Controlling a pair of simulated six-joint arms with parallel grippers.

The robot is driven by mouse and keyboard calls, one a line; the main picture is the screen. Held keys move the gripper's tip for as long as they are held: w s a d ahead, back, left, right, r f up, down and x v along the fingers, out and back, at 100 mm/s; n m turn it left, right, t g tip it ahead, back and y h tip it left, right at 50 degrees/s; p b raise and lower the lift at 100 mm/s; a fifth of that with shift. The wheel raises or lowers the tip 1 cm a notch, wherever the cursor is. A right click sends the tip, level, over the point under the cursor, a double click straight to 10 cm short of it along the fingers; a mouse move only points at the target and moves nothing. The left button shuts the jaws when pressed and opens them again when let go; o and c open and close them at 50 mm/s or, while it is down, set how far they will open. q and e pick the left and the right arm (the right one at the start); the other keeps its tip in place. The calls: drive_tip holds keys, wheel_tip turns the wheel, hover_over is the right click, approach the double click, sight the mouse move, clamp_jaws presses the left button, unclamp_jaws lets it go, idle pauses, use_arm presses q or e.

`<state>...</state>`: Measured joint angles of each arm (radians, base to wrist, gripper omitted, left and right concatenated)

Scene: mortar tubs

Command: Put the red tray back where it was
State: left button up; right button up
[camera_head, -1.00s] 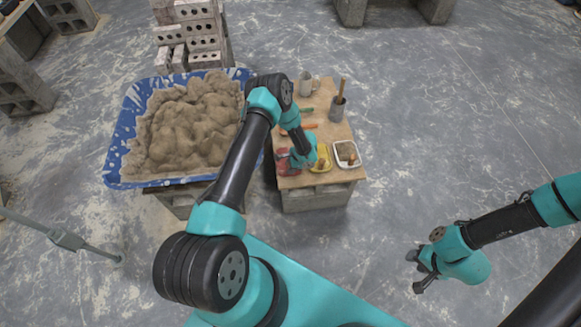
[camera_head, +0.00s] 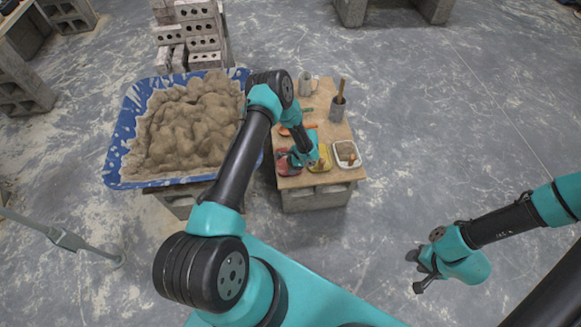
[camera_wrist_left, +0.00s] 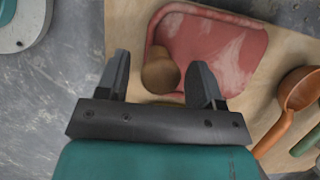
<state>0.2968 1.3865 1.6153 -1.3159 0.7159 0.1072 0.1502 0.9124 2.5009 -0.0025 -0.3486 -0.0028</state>
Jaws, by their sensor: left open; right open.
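The red tray (camera_head: 287,167) lies at the front left corner of the wooden board, partly hidden by my left arm. In the left wrist view, the red tray (camera_wrist_left: 225,48) lies flat, and a round brown piece (camera_wrist_left: 160,73), perhaps a wooden handle end, sits at its near left corner. My left gripper (camera_head: 297,163) is over the tray's side of the board. In the left wrist view, the left gripper (camera_wrist_left: 160,78) is open, its fingers either side of the brown piece in the picture; contact cannot be told. My right gripper (camera_head: 415,270) is open and empty, away from the board.
A yellow tray (camera_head: 321,166) and a white tray (camera_head: 337,160) sit to the right of the red tray. An orange ladle-like tool (camera_wrist_left: 297,90), a mug (camera_head: 305,84) and a grey pot (camera_head: 337,112) share the board. A blue tub (camera_head: 125,130) of mortar stands left.

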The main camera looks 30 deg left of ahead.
use_arm(q)
drive_tip(key=v, duration=1)
drive_tip(key=shift+r, duration=0.35)
drive_tip(key=shift+d, duration=0.1)
drive_tip(key=s+d+r+n+t+h, duration=0.1)
drive_tip(key=s+d+r+n+h, duration=0.1)
drive_tip(key=s, duration=0.6)
drive_tip(key=s+d+r+n+t+h, duration=0.1)
drive_tip(key=s+d+r+n, duration=0.3)
drive_tip(key=s, duration=0.4)
drive_tip(key=s+d+r+n+t+h, duration=0.1)
drive_tip(key=s+d+r+n+h, duration=0.1)
drive_tip(key=s+r+n+h, duration=0.2)
drive_tip(key=s+n, duration=0.2)
drive_tip(key=s, duration=0.2)
drive_tip(key=shift+d+r+t, duration=0.3)
drive_tip(key=shift+d, duration=0.1)
drive_tip(key=shift+s, duration=0.1)
